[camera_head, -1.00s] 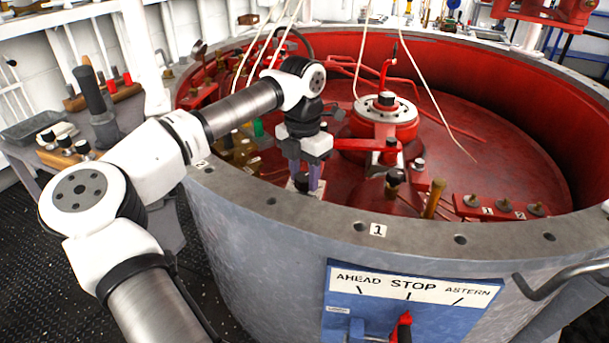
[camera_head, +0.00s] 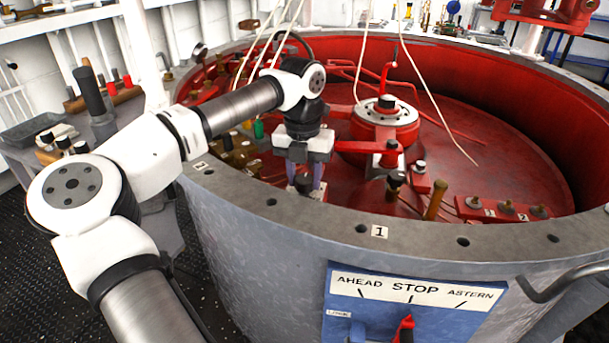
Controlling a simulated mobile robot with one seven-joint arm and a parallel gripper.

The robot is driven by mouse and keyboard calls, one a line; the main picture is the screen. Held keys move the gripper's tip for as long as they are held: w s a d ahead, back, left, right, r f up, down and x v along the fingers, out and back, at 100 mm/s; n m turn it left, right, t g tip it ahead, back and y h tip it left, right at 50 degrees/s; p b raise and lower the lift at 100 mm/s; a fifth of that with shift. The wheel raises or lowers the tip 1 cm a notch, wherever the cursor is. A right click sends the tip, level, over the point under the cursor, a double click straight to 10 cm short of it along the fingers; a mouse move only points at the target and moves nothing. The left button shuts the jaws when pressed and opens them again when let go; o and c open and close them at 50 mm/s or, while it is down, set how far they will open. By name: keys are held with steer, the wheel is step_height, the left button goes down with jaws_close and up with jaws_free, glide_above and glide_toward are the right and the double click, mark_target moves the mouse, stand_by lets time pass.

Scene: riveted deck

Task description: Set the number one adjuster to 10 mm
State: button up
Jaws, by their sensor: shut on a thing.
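My gripper (camera_head: 304,185) points down inside the drum, just behind its near rim. Its purple fingers stand on either side of a dark, round-topped knob (camera_head: 303,182) and are shut on it. The rim hides the lower part of this knob. A similar dark knob (camera_head: 395,180) stands apart to the right. A white plate marked 1 (camera_head: 380,232) is on the rim front, right of my gripper; a plate marked 2 (camera_head: 201,166) is further left. I cannot tell which knob the number one plate belongs to, and no millimetre scale is readable.
A red hub (camera_head: 385,112) with pipes rises behind my gripper. A brass rod (camera_head: 435,199) and a red bar (camera_head: 497,212) with several studs are at right. Pale ropes (camera_head: 362,60) hang over the drum. The blue AHEAD/STOP/ASTERN panel (camera_head: 412,300) is in front.

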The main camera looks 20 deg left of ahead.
mark_target(303, 178)
steer(key=o, duration=1)
steer(key=shift+r, duration=0.1)
step_height(303, 178, up, 14)
steer(key=shift+a+f+p, duration=0.15)
steer(key=shift+f+p, duration=0.05)
steer(key=shift+p, duration=0.25)
steer(key=shift+s, duration=0.1)
